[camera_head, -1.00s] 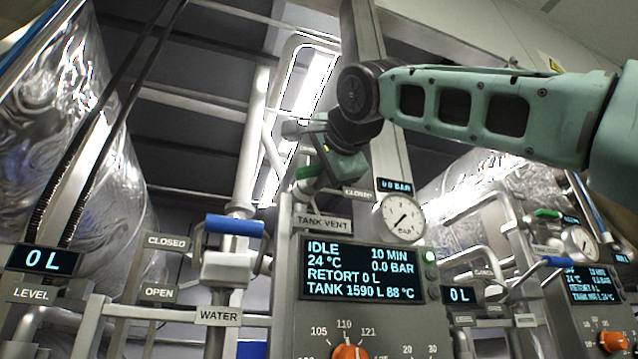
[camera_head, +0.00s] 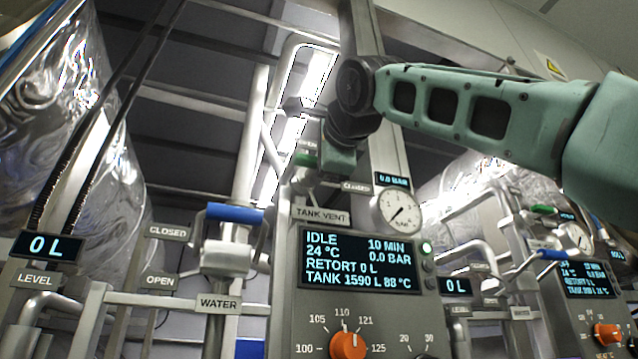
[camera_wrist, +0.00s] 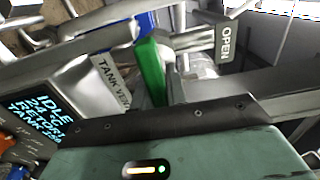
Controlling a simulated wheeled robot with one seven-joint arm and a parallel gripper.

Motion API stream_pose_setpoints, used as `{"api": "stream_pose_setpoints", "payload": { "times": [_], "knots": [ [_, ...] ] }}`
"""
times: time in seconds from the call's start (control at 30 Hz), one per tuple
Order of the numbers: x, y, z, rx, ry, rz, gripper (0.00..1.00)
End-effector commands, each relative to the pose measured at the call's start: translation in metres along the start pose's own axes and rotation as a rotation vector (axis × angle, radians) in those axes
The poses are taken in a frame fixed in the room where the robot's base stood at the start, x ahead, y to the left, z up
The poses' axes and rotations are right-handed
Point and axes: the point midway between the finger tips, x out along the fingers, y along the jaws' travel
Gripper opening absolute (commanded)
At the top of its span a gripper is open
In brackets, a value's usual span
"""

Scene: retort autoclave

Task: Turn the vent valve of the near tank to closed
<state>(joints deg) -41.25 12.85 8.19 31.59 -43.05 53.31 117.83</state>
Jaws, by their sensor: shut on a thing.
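The vent valve's green handle (camera_head: 305,160) sits above the TANK VENT label (camera_head: 320,215) on the near control panel, beside the small OPEN label (camera_head: 308,146). The CLOSED label (camera_head: 356,187) is to its lower right. My gripper (camera_head: 322,168) is at the handle, shut on it; the fingertips are small and partly hidden. In the wrist view the green handle (camera_wrist: 150,70) stands just past the dark edge of my gripper, with the OPEN label (camera_wrist: 224,42) to its right. The valve's pivot is mostly hidden.
The panel display (camera_head: 362,262) reads IDLE and 0.0 BAR. A pressure gauge (camera_head: 400,212) is close to the right of my gripper. The blue water valve handle (camera_head: 234,213) and pipes are to the left. A second panel (camera_head: 590,280) stands farther right.

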Motion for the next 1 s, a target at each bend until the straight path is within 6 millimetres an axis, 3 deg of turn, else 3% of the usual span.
{"api": "stream_pose_setpoints", "payload": {
  "times": [0.23,0.27,0.3,0.33,0.7,0.87,1.0],
  "knots": [
    [0.001,0.002,0.000,0.001,0.001,0.004,0.00],
    [0.001,0.002,0.000,0.001,0.001,0.004,0.23],
    [0.001,0.001,0.000,0.001,0.001,0.004,0.34],
    [0.001,0.001,0.000,0.001,0.001,0.003,0.36],
    [-0.006,0.001,0.001,0.000,-0.001,0.000,0.36],
    [-0.032,0.003,0.000,0.002,-0.003,-0.002,0.36],
    [-0.064,0.004,0.000,0.002,-0.004,-0.001,0.36]
  ]
}}
